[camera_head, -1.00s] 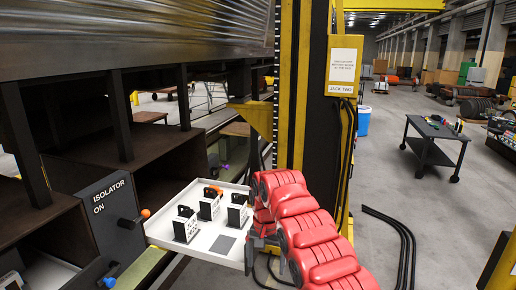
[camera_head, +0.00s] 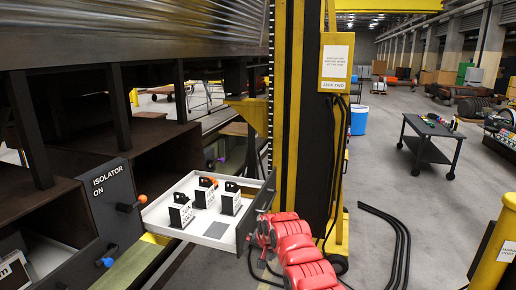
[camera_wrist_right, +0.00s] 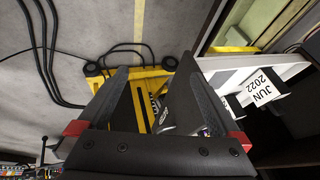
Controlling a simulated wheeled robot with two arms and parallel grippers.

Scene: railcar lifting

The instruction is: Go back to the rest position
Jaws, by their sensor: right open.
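My right arm comes in red from the bottom of the head view, and its gripper (camera_head: 254,246) is low beside the dark front panel (camera_head: 257,212) of the white tray (camera_head: 160,222). In the right wrist view the two dark fingers of this gripper (camera_wrist_right: 160,85) stand wide apart with nothing held between them. Part of the gripper is hidden by the arm in the head view. Whether it touches the panel I cannot tell. My left gripper is not in view.
The tray holds several white date tags (camera_head: 181,214) with black tops, and an orange item (camera_head: 208,182). A striped yellow-black jack column (camera_head: 289,100) stands behind my right arm. The isolator panel (camera_head: 112,205) is at left. Black cables (camera_head: 398,235) lie on open floor at right.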

